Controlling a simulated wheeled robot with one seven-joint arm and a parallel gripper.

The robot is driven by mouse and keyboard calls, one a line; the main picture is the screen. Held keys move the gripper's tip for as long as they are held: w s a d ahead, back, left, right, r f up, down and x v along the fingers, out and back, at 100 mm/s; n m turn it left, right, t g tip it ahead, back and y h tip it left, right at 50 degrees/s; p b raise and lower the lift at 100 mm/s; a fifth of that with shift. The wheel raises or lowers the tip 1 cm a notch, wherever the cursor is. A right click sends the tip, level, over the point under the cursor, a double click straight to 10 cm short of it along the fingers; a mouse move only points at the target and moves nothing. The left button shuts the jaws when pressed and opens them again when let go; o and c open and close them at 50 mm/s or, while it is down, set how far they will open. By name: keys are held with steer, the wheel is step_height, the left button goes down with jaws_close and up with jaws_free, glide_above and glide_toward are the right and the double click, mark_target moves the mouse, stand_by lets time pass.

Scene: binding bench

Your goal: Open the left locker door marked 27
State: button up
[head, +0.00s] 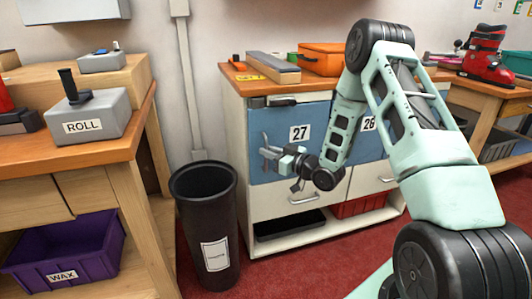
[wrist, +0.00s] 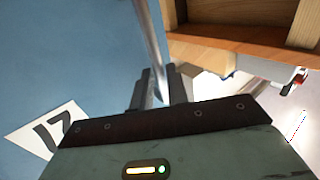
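The blue locker door marked 27 (head: 318,114) is on the left of the white cabinet front and looks closed. Its number label (head: 300,133) faces out and shows partly in the wrist view (wrist: 45,130). A grey vertical bar handle (head: 264,140) stands at the door's left side. My gripper (head: 273,154) is at this handle. In the wrist view the handle (wrist: 148,40) runs between my two close-set fingers (wrist: 161,92), which look shut on it. The exact contact on both sides is hard to see.
Door 26 (head: 368,124) is right of door 27, partly behind my arm. A black bin (head: 205,215) stands on the floor in front and left of the cabinet. A wooden bench (head: 135,120) is at the left. Red floor is clear in front.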

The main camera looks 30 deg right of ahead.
steer(key=shift+w+a, duration=0.25)
steer(key=shift+w, duration=0.45)
jaws_close()
steer(key=shift+s, duration=0.15)
